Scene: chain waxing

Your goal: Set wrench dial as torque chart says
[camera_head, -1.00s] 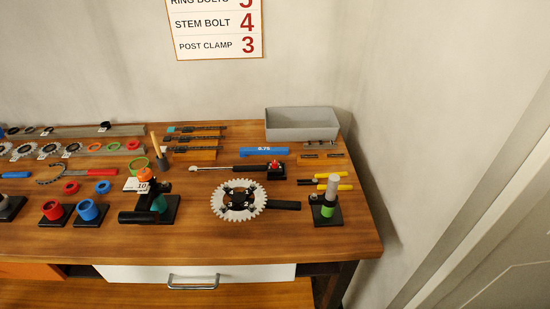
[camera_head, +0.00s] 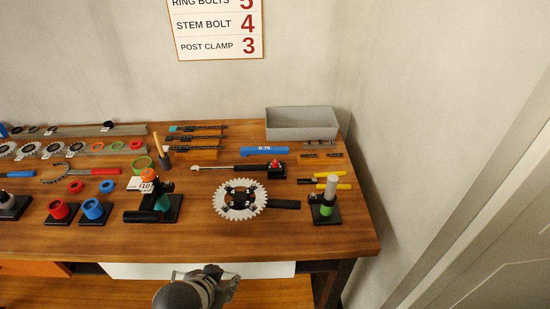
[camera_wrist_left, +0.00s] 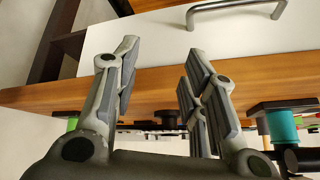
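The torque chart (camera_head: 216,27) hangs on the back wall. Its readable rows are "RING BOLTS" 5, "STEM BOLT" 4 and "POST CLAMP" 3; the top is cut off. A wrench-like tool (camera_head: 230,168) with a silver shaft and black handle lies on the bench. A red knob on a black block (camera_head: 276,168), perhaps the dial, is at its right end; its setting is too small to read. My left gripper (camera_head: 224,284) is below the bench's front edge, apart from the tool. In the left wrist view its fingers (camera_wrist_left: 160,62) are spread and empty. My right gripper is not in view.
A chainring (camera_head: 239,213) and a post stand with a green band (camera_head: 327,203) are between the front edge and the tool. A teal-and-black stand (camera_head: 155,203) is to the left. A blue "0.75" piece (camera_head: 265,151) and a grey bin (camera_head: 301,124) lie behind.

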